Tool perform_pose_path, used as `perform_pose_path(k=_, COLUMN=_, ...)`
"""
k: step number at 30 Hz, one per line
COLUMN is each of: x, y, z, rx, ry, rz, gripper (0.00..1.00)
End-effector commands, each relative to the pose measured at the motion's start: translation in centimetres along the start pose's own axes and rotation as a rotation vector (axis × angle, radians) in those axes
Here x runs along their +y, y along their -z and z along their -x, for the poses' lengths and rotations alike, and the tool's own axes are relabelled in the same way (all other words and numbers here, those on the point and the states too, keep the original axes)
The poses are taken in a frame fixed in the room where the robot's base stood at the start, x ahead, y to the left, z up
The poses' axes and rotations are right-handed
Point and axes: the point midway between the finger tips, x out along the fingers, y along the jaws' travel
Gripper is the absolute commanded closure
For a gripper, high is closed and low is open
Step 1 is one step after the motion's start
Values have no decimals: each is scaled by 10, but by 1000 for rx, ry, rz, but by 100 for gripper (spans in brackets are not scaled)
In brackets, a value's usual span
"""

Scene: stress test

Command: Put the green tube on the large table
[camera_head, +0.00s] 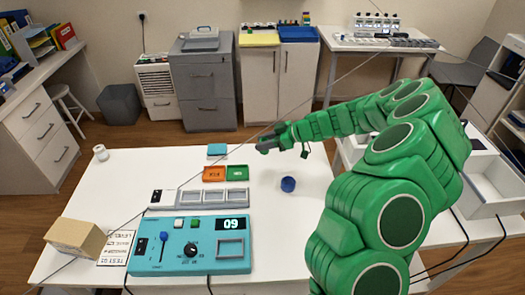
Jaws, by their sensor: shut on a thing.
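The large white table (120,178) fills the middle of the head view. My gripper (263,146) is at the end of my green arm, above the far part of this table, and points left. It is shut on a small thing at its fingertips. That thing is mostly hidden and too small to make out clearly, so I cannot confirm that it is the green tube. No green tube shows clearly elsewhere.
A teal control panel (177,263), a cardboard box (77,238), an orange tray (214,174), a green tray (238,173) and a blue cup (288,184) are on the table. White bins (490,190) stand at right. The table's left part has free room.

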Motion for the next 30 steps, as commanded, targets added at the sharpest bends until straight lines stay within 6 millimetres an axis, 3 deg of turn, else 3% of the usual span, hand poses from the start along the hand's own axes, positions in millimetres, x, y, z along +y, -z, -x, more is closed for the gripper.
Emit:
perform_pose_path(k=13, x=27, y=-28, z=-27, rx=-2, ry=1, rz=-2, gripper=94)
perform_pose_path(k=23, x=35, y=-34, z=-33, rx=-2, ry=-2, rz=0, gripper=94)
perform_pose_path(k=30, x=34, y=-56, z=-45, rx=-2, ry=0, rz=-1, gripper=94)
